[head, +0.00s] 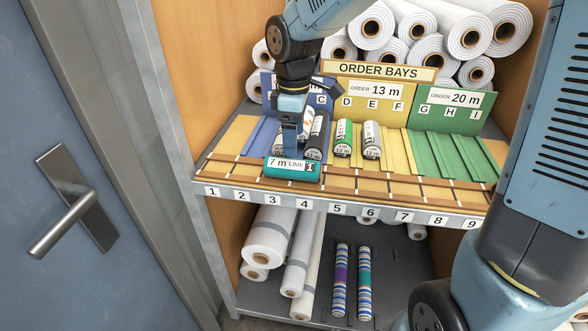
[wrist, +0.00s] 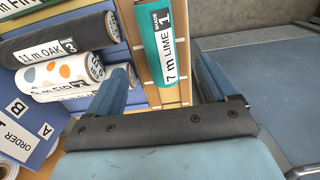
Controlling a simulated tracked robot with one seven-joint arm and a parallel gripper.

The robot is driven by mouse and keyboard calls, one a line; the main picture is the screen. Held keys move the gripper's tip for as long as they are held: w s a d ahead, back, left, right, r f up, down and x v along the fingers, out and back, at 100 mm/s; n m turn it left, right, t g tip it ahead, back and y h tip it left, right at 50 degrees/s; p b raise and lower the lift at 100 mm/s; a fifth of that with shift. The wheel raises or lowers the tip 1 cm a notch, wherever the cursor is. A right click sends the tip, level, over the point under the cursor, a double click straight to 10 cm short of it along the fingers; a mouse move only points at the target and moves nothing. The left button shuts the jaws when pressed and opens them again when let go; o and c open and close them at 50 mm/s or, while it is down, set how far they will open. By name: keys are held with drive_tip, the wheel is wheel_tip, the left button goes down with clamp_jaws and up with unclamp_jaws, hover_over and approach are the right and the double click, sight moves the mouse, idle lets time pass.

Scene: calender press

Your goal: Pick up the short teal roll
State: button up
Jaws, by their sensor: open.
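My gripper (wrist: 164,75) is open with nothing between the fingers. Whether a finger touches the roll cannot be told.
A dark roll (head: 317,135) and a white dotted roll (wrist: 65,75) lie close beside my gripper in the blue bay. A green roll (head: 343,138) and a white roll (head: 372,140) lie in the yellow bay. The green bay (head: 450,155) is empty. A blue door (head: 70,200) stands left.

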sight(292, 160)
drive_tip(key=shift+a+f, duration=0.2)
drive_tip(key=shift+f, duration=4)
drive_tip(key=shift+w, duration=0.1)
drive_tip(key=c, duration=1.2)
drive_tip(key=shift+o, duration=0.2)
drive_tip(key=shift+r, duration=0.1)
